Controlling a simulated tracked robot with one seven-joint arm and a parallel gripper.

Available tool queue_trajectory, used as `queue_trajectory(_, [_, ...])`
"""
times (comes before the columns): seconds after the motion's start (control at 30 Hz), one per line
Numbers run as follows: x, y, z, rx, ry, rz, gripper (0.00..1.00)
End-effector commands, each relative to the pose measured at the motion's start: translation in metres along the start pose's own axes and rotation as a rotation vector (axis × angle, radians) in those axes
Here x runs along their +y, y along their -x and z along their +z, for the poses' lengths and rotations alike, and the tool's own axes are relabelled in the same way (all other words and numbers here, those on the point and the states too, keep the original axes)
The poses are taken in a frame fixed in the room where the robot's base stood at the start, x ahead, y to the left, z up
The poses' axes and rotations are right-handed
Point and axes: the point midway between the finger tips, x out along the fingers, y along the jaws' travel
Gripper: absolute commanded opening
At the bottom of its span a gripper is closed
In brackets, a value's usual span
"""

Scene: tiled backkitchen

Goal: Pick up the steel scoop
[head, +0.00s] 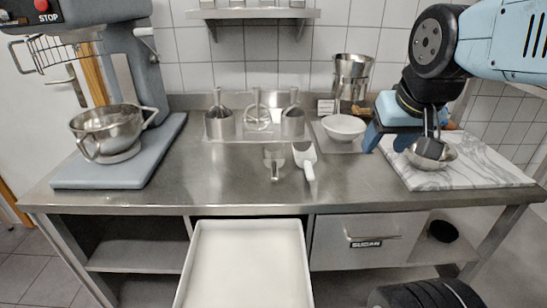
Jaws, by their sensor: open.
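The steel scoop (274,164) lies on the steel worktop near the middle, left of a white scoop (306,161). A narrow gap separates the two. Their handles point roughly toward the front edge. My gripper (389,143) is at the right, over the area between the white bowl and the marble board. It is well to the right of the steel scoop and apart from it. Its blue fingers are open, and I see nothing held between them. Nothing covers the steel scoop.
A white bowl (344,127) stands left of my gripper. A steel bowl (447,160) sits on a marble board (473,175) at the right. Steel holders (220,124) stand behind the scoops. A mixer (120,170) is at left. An open white drawer (201,248) juts out in front.

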Motion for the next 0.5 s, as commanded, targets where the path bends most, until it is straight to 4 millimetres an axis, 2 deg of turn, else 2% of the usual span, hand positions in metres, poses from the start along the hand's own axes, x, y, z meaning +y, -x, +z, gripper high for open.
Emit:
queue_trajectory(0.27, [-0.033,-0.041,-0.051,-0.046,-0.017,-0.001,0.55])
queue_trajectory(0.5, [-0.077,-0.088,-0.092,-0.073,-0.028,0.007,0.55])
